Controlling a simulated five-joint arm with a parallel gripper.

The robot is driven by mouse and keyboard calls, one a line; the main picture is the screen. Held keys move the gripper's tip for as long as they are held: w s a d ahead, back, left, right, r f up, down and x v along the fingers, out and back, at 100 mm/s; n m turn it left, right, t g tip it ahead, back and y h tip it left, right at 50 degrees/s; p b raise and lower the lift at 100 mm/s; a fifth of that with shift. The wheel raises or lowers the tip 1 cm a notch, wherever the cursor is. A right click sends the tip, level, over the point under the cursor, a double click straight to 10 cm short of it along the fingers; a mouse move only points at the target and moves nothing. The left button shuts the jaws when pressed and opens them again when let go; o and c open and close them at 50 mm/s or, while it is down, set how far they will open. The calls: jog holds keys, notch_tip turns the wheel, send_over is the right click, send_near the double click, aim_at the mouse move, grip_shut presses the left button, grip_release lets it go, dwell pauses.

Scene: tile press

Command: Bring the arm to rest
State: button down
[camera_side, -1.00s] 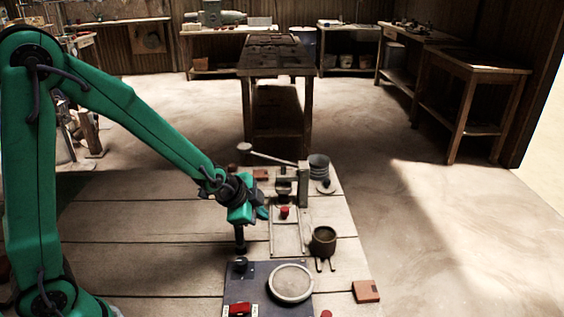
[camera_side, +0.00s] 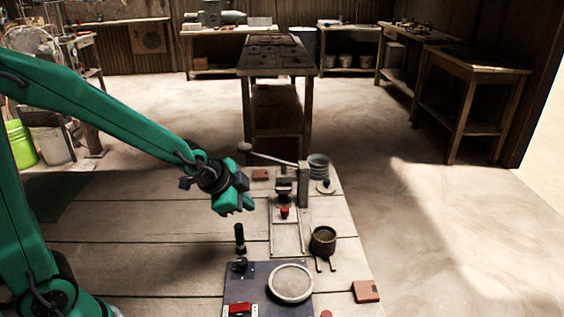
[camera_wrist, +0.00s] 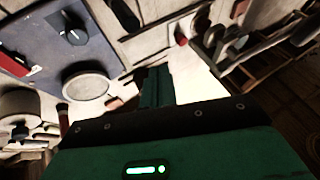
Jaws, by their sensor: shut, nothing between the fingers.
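My gripper (camera_side: 240,203) is above the wooden table (camera_side: 120,225), to the left of the tile press (camera_side: 303,185) and clear of it. It is shut with nothing held. In the wrist view its green fingers (camera_wrist: 157,86) lie together in front of the bright table.
The panel carries a round pale dish (camera_side: 291,283), a black knob (camera_side: 240,264) and a red switch (camera_side: 240,309). A brown pot (camera_side: 323,240), a grey tin (camera_side: 319,166) and a brick-coloured tile (camera_side: 365,291) are at the right. The table's left part is bare.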

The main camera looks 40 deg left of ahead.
jog(key=s+a+r+n, duration=0.1)
jog(key=s+r+n, duration=0.3)
jog(key=s, duration=0.5)
jog(key=s+a+r+n+g, duration=0.1)
jog(key=s+r+n, duration=0.4)
jog(key=s+r, duration=0.2)
jog(key=shift+s+a, duration=0.4)
jog(key=shift+s, duration=0.55)
